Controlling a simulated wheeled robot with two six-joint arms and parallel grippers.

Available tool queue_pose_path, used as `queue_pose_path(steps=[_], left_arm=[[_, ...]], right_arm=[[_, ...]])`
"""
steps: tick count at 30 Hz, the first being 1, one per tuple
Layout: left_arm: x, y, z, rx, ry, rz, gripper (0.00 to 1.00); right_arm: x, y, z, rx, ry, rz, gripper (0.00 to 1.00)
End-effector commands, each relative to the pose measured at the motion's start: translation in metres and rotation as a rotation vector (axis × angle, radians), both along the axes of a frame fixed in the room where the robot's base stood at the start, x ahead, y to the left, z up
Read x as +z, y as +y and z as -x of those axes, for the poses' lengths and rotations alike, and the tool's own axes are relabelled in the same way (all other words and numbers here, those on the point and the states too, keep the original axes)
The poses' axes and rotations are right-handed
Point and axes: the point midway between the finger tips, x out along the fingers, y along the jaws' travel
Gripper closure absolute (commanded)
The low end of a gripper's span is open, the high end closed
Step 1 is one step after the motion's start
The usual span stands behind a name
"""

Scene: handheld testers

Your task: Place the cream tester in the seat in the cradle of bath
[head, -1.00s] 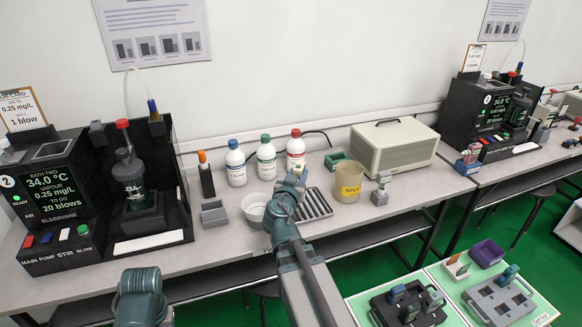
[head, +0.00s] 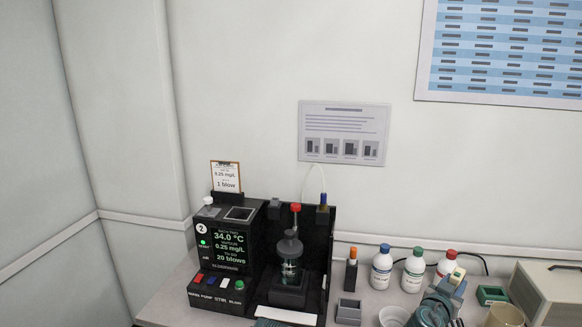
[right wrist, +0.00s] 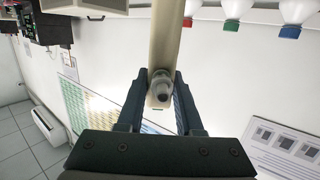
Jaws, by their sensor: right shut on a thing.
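In the right wrist view the cream tester (right wrist: 165,45) is a long pale body with a rounded grey end, held between the two dark fingers of my right gripper (right wrist: 160,78). In the head view my right gripper (head: 440,295) is at the lower right, in front of the bottles; the tester is hard to make out there. Bath two (head: 231,247) stands at the left of the bench, a black unit with a lit display. Beside it is a black stand (head: 322,262) with a lidded jar (head: 289,262). I cannot tell which part is the cradle's seat. My left gripper is out of view.
A grey open holder (head: 348,311) and an orange-capped marker (head: 351,270) stand right of the bath. Several bottles, including a blue-capped one (head: 382,267), stand behind my right gripper. A white bowl (head: 394,317) is near it. A beige box (head: 548,293) is at the right edge.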

Motion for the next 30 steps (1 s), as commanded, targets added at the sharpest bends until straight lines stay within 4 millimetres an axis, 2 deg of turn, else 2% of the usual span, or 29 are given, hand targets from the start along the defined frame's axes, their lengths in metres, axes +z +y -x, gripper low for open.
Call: queue_pose_path(steps=[1,6,10,17,20,23,30], left_arm=[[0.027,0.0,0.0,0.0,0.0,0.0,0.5],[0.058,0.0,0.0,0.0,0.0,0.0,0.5],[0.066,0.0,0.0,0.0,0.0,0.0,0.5],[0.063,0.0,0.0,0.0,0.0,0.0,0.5],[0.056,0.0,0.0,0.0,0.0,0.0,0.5],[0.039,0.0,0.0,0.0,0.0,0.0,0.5],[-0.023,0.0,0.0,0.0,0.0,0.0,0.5]], right_arm=[[0.027,0.0,0.0,0.0,0.0,0.0,1.0],[0.058,0.0,0.0,0.0,0.0,0.0,1.0],[0.066,0.0,0.0,0.0,0.0,0.0,1.0],[0.063,0.0,0.0,0.0,0.0,0.0,1.0],[0.056,0.0,-0.001,0.006,0.001,-0.001,1.0],[0.038,0.002,-0.003,0.02,0.003,-0.002,1.0],[-0.025,0.008,-0.012,0.092,0.009,-0.006,1.0]])
